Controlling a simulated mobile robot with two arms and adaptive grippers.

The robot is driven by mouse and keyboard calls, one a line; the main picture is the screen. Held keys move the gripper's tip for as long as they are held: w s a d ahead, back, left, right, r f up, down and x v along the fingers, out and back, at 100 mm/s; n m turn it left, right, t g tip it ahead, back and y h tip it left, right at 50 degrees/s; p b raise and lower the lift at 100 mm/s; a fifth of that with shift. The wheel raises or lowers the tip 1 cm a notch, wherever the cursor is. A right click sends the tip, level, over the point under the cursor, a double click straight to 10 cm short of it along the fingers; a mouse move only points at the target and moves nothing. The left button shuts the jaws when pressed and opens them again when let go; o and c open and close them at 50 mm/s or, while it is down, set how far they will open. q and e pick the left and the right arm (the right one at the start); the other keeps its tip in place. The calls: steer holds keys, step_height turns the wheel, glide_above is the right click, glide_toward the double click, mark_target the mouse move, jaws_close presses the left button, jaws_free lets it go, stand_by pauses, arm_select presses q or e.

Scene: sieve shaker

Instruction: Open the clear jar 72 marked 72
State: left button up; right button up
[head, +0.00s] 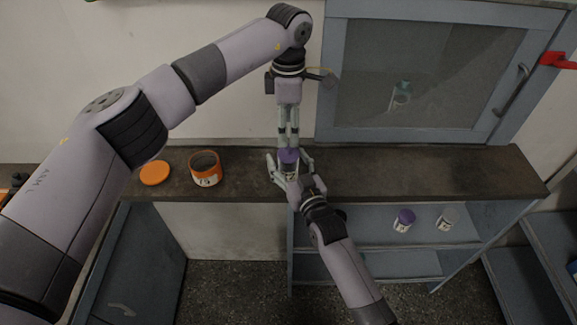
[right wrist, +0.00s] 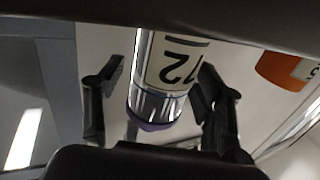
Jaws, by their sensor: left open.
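The clear jar 72 (head: 289,168) stands upright on the dark counter with its purple lid (head: 288,155) on. In the right wrist view the jar (right wrist: 172,70) appears upside down, its label reading 72 and its purple lid (right wrist: 152,125) toward the bottom. My left gripper (head: 288,146) points straight down directly above the lid, open, its fingertips close to the lid; contact cannot be told. My right gripper (head: 289,160) reaches in from the front with one finger on each side of the jar. A gap shows beside its left finger in the right wrist view (right wrist: 160,72).
An open orange jar (head: 205,170) and its orange lid (head: 155,173) are on the counter (head: 430,172) to the left. A glass-fronted cabinet (head: 334,70) stands behind. A purple-lidded jar (head: 402,224) and a white-lidded jar (head: 445,222) sit on the shelf below. The counter's right is clear.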

jaws_close()
stand_by(0.7)
arm_select(q)
steer(key=shift+o, duration=0.3)
